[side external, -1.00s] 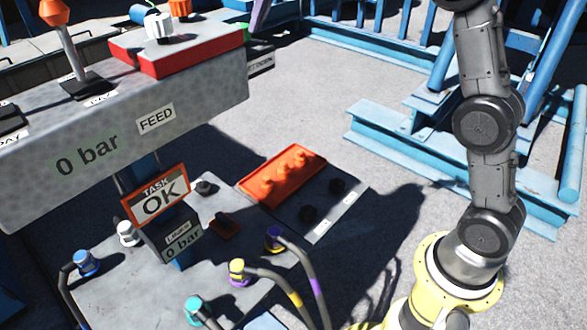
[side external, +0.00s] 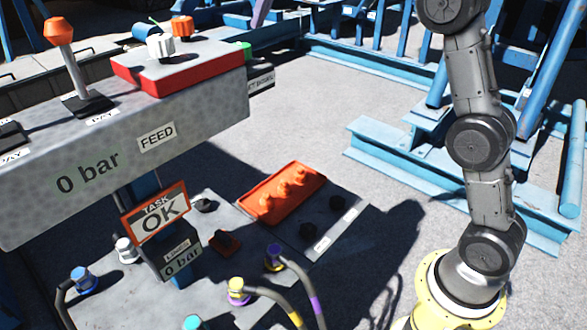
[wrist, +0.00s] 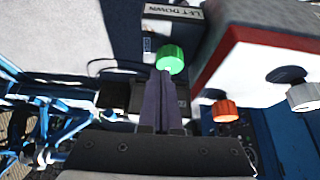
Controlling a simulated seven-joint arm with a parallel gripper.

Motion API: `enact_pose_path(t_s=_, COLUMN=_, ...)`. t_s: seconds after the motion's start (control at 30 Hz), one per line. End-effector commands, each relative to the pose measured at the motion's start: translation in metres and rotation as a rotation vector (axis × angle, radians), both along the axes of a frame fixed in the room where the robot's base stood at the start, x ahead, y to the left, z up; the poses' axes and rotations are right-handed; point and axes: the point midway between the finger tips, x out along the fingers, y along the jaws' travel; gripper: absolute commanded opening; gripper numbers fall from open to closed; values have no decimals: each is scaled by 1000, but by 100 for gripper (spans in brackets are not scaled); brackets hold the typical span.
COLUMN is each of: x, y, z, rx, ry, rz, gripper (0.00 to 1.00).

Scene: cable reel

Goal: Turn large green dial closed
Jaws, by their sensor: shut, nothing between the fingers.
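The green dial (wrist: 170,58) is a round ribbed knob beside the red-edged panel box in the wrist view. In the side external view only a small part of the green dial (side external: 247,52) shows at the box's far right end. My gripper (wrist: 161,74) has its dark purple fingers together, with nothing seen between them. In the wrist view the fingertips overlap the dial's lower edge; I cannot tell whether they touch it.
An orange-topped lever (side external: 62,32) stands on the grey console (side external: 40,170). A "TASK OK" sign (side external: 158,212) stands below. Open ground (side external: 310,110) lies to the right.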

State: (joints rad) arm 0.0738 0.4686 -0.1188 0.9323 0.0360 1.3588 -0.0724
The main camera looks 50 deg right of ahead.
Motion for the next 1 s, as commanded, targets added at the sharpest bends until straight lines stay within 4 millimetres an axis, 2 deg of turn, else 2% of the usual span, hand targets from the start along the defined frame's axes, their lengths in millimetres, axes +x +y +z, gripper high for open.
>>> enact_pose_path(t_s=0.13, x=0, y=0, z=7, rx=0, ry=2, rz=0, gripper=0)
enact_pose_path(t_s=0.43, x=0, y=1, z=8, rx=0, ry=2, rz=0, gripper=0)
enact_pose_path(t_s=0.7, x=-1, y=27, z=17, rx=0, ry=1, rz=2, gripper=0)
enact_pose_path(t_s=0.87, x=-1, y=28, z=11, rx=0, ry=5, rz=0, gripper=0)
enact_pose_path(t_s=1.0, x=-2, y=28, z=-2, rx=0, ry=6, rz=0, gripper=0)
